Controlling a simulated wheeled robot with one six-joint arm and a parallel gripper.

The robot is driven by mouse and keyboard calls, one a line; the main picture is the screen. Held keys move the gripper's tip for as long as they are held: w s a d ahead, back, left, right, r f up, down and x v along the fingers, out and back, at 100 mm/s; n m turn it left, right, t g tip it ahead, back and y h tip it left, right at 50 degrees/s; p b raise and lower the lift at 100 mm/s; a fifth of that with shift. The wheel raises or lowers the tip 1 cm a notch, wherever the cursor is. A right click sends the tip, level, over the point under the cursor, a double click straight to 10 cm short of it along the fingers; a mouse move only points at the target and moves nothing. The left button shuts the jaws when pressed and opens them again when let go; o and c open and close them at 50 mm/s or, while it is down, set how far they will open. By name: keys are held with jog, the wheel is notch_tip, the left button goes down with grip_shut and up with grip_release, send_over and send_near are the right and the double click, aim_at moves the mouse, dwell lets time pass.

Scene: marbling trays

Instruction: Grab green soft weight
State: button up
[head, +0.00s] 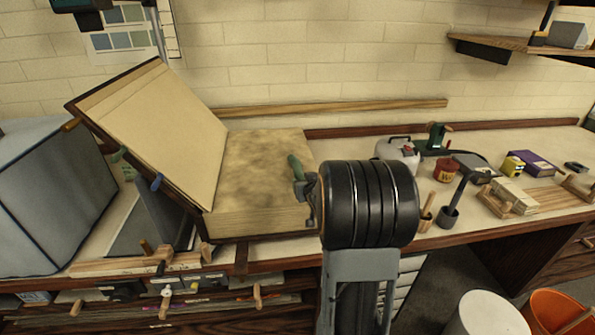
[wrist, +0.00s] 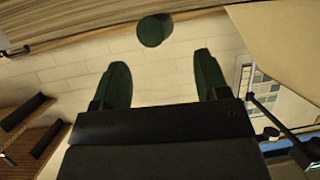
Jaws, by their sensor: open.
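A dark green rounded piece, seemingly the green soft weight (wrist: 154,30), shows almost end-on at the top of the wrist view. It lies beyond my fingertips, roughly midway between them sideways, and apart from both. My gripper (wrist: 161,72) is open and empty, its two dark green fingers spread wide. In the head view, a green finger (head: 296,167) shows left of my dark wrist, over the open book's right-hand page (head: 262,165). My arm hides the rest of the gripper there, and I cannot make out the weight behind it.
A grey box (head: 50,200) stands far left. Right of my arm are a white canister (head: 398,153), red pot (head: 445,171) and purple box (head: 533,163).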

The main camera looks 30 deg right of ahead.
aim_at(298, 174)
jog(key=shift+p+x, duration=0.45)
jog(key=shift+x, duration=2.35)
jog(key=shift+d, duration=0.1)
jog(key=shift+c, duration=0.4)
jog(key=shift+r, duration=0.1)
jog(key=c, duration=1.1)
